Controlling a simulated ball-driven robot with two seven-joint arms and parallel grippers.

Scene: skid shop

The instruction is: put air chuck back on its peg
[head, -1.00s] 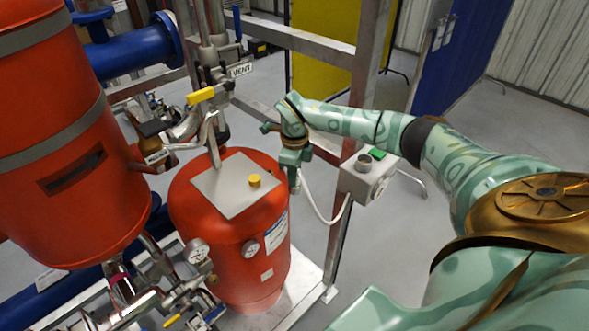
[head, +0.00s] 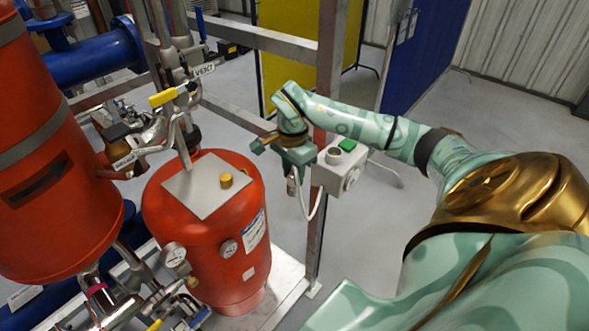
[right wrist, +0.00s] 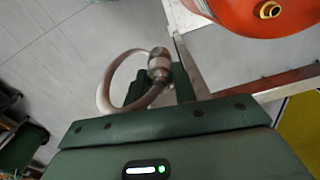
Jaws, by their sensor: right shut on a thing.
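My right gripper (head: 294,172) is shut on the air chuck (head: 291,187), a small metal fitting with a pale hose (head: 318,208). The hose hangs in a loop toward the grey control box (head: 326,178) on the frame post. In the right wrist view the air chuck (right wrist: 158,66) sits at the fingers, and the hose (right wrist: 105,88) curls to the left. The gripper is just left of the box, beyond the red tank; I cannot tell if it touches the box. I cannot make out the peg in either view. My left gripper is not in view.
The red tank (head: 235,278) with a square plate on top stands left of the gripper. The grey post (head: 325,75) rises behind the box. The box carries a green button (head: 347,145). Yellow-handled valve piping (head: 165,96) is at upper left. Open floor (head: 395,230) lies right.

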